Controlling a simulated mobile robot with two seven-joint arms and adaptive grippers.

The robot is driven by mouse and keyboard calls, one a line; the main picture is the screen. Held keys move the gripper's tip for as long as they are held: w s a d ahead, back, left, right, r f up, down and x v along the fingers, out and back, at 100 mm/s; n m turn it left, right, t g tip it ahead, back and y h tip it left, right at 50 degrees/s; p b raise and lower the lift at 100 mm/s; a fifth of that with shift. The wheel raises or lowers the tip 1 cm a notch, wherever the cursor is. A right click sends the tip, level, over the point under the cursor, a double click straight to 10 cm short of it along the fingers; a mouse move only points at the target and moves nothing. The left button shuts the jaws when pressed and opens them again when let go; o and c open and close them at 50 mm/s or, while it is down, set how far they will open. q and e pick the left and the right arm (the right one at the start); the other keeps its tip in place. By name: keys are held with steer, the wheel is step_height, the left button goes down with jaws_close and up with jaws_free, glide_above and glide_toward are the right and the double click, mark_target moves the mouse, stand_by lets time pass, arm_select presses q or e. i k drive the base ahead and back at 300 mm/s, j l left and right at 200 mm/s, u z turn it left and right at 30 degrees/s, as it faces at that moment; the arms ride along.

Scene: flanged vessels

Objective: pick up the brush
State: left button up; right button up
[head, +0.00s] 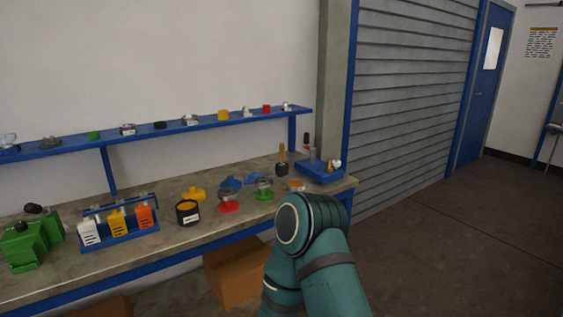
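What looks like the brush (282,157) stands on the workbench (175,244) near its right end. It has an upright brown handle and a dark lower part. Neither of my grippers shows in the head view. A teal link of one of my arms rises at the bottom, in front of the bench's right part, and I cannot tell where its gripper is.
A blue tray (318,176) with small items is right of the brush. Flanged parts (264,190), a black tub (188,213), a blue rack (120,237) and green machines (22,248) line the bench. A blue shelf (75,147) runs above. Open floor (460,240) lies right.

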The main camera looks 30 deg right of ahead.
mark_target(282, 147)
steer(key=i+l, duration=0.15)
steer(key=l, duration=0.2)
steer(key=i+l+u, duration=0.15)
steer(key=l, duration=0.2)
steer(key=i+l, duration=0.15)
steer(key=l, duration=0.2)
steer(key=i+l+u, duration=0.15)
steer(key=l, duration=0.25)
steer(key=i+l, duration=0.1)
steer(key=l, duration=0.25)
steer(key=i+l+u, duration=0.15)
steer(key=l, duration=0.25)
steer(key=k, duration=0.05)
